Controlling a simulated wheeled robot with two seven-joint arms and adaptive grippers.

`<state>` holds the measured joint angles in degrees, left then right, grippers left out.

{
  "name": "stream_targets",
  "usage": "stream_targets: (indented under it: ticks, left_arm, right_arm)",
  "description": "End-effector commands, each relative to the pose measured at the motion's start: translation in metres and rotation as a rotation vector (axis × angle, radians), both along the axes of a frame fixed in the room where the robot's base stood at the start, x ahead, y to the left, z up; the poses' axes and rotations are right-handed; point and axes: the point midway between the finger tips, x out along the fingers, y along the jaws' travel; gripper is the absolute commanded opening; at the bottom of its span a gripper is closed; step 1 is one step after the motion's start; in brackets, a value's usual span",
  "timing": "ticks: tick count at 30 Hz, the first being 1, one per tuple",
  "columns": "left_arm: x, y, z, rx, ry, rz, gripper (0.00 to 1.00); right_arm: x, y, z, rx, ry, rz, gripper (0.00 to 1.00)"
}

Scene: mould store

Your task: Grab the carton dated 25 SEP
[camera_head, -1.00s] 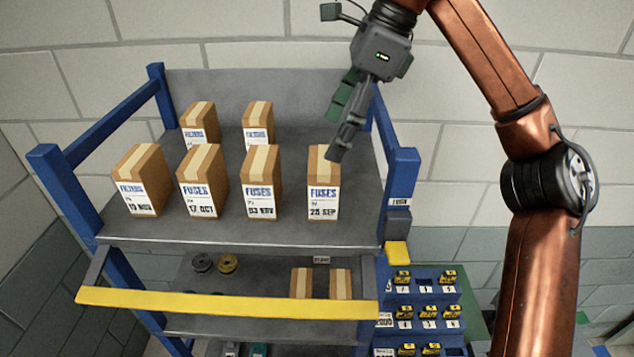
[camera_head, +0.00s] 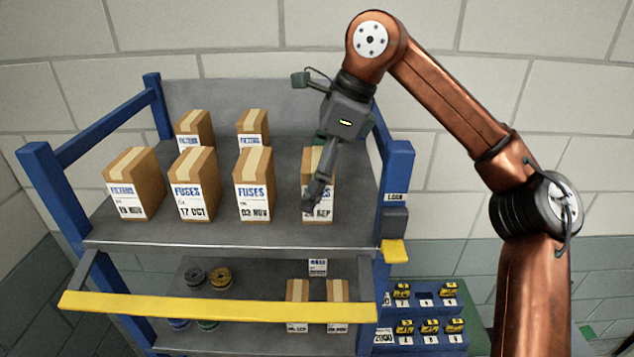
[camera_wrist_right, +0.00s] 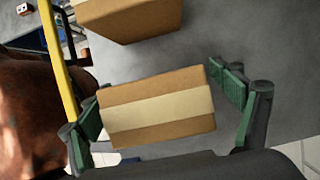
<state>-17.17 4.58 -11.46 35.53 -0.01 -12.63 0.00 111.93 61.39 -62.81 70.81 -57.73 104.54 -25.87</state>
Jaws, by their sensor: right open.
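The rightmost front carton (camera_head: 326,178) on the upper shelf is brown with pale tape. Its white label reads FUSES and a date ending in SEP; my finger hides part of the number. My right gripper (camera_head: 315,192) is at this carton, covering part of its front. In the right wrist view the taped top of the carton (camera_wrist_right: 157,107) lies between the two spread green-padded fingers of the right gripper (camera_wrist_right: 155,98). The gripper is open and not closed on it. My left gripper is not in view.
Left of it stand cartons dated 02 or 03 NOV (camera_head: 254,185), 17 OCT (camera_head: 195,185) and 19 NOV (camera_head: 134,185). Two FILTERS cartons (camera_head: 195,131) stand behind. A blue post (camera_head: 396,190) bounds the shelf on the right. A yellow bar (camera_head: 215,305) crosses below.

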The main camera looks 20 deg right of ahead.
Motion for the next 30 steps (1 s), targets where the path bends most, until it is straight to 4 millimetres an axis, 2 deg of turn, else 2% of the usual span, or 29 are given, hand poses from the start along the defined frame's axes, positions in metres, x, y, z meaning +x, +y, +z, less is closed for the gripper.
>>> stream_targets:
  ticks: [4,12,30]
  left_arm:
    - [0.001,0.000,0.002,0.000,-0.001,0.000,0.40]
    - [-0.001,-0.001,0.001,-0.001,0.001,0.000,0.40]
    - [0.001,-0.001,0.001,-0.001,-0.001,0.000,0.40]
  right_arm:
    - [0.001,0.005,-0.014,0.002,-0.001,0.000,0.85]
    - [0.001,0.006,-0.017,0.002,-0.001,0.000,0.85]
    - [0.001,0.006,-0.016,0.003,-0.002,0.000,0.44]
